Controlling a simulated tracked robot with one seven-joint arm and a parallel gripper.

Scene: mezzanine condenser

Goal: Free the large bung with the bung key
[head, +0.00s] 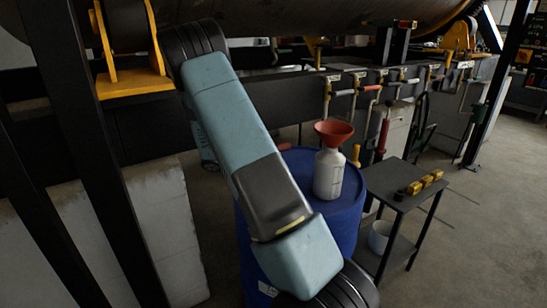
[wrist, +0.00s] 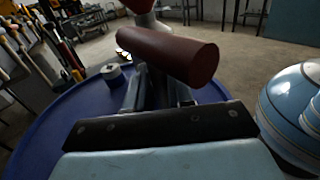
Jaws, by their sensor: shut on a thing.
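The blue drum (head: 352,204) stands behind my arm in the head view; its top also shows in the wrist view (wrist: 50,124). My gripper (wrist: 152,98) is over the drum top, shut on the bung key (wrist: 178,55), whose dark red cylindrical handle lies across the view. The key's lower end is hidden, so I cannot tell whether it sits in a bung. A small grey round fitting (wrist: 112,72) stands on the drum top left of the handle. I cannot tell which bung it is. In the head view my arm hides the gripper and key.
A white bottle (head: 328,174) with a red funnel (head: 334,131) stands on the drum. A dark side table (head: 388,183) at the right carries yellow blocks (head: 427,182), with a white bucket (head: 379,237) on its lower shelf. Tools hang on a rail behind. Floor at the right is clear.

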